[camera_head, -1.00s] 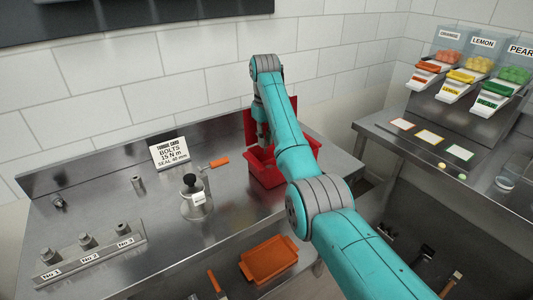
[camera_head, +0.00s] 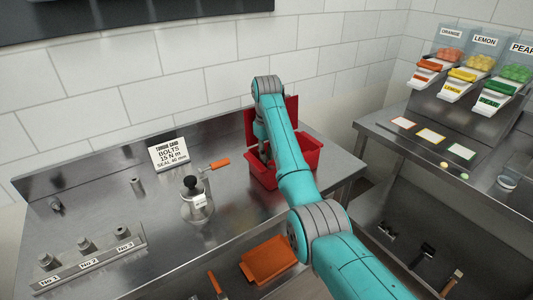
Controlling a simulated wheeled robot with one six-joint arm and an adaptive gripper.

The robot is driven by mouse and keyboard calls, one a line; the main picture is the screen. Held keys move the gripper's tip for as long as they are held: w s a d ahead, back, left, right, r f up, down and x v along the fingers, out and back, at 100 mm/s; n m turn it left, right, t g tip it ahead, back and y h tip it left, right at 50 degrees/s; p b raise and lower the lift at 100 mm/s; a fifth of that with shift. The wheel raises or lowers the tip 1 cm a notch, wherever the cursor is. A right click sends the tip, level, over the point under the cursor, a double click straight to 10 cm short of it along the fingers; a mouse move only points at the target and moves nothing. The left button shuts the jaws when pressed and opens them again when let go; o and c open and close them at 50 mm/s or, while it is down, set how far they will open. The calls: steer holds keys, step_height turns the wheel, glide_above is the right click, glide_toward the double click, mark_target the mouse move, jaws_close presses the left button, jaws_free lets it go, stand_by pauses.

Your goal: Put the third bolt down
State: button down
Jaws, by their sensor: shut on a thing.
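My gripper (camera_head: 263,151) is at the open red box (camera_head: 262,179), reaching down inside its near rim and in front of its raised lid. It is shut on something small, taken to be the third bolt. The bolt itself is hidden by the box wall and my arm, so I cannot tell whether it touches the box floor.
A labelled rack (camera_head: 96,262) with several grey metal pieces stands at front left. A black-knobbed metal device (camera_head: 193,206), an orange-handled tool (camera_head: 219,164) and a torque card (camera_head: 169,153) are left of the box. An orange tray (camera_head: 268,262) lies below.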

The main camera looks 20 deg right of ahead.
steer(key=shift+f, duration=0.4)
steer(key=c, duration=1.4)
jaws_free()
steer(key=shift+o, duration=0.2)
